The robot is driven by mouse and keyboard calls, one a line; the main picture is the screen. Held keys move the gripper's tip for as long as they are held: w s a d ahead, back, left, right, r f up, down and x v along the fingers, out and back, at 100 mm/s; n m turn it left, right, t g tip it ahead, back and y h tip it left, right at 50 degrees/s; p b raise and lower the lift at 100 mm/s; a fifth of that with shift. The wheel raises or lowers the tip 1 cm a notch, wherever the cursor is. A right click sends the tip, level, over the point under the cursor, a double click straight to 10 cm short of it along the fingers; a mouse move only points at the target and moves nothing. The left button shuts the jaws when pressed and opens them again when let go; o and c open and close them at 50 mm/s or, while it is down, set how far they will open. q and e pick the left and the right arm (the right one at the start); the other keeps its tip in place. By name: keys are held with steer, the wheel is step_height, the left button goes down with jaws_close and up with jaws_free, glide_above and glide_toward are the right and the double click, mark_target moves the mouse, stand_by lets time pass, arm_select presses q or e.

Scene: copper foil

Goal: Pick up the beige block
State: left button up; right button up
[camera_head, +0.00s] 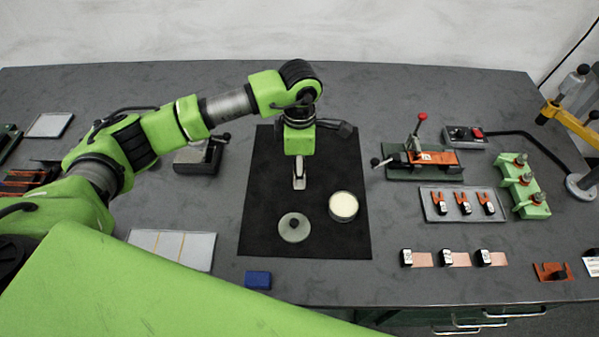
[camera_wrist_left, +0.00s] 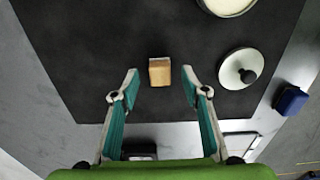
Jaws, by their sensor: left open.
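The beige block (camera_wrist_left: 160,71) lies on the black mat (camera_head: 260,200). In the left wrist view it sits between the two fingertips of my left gripper (camera_wrist_left: 160,75), with a gap on each side. The gripper is open, and I cannot tell how high it is above the mat. In the head view my left gripper (camera_head: 299,184) points down over the middle of the mat, and the block cannot be made out there. My right gripper is in neither view.
A round dish with pale contents (camera_head: 343,206) and a knobbed lid (camera_head: 294,228) are on the mat near the gripper. A blue block (camera_head: 258,280) lies by the front edge. A toggle clamp fixture (camera_head: 420,160) and a tray with orange terminals (camera_head: 463,205) stand right.

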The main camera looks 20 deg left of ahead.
arm_select(q)
steer(key=shift+f, duration=1.15)
steer(key=c, duration=1)
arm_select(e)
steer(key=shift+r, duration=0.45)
arm_select(q)
steer(key=shift+r, duration=0.5)
step_height(320, 180, up, 2)
steer(key=shift+r+b, duration=0.2)
steer(key=shift+b, duration=0.2)
steer(key=s+d+r+b, duration=0.2)
steer(key=s+r+b, duration=0.2)
steer(key=s+r, duration=0.5)
steer(key=s, duration=0.4)
steer(key=shift+s+d+r, duration=0.35)
steer(key=shift+d, duration=0.05)
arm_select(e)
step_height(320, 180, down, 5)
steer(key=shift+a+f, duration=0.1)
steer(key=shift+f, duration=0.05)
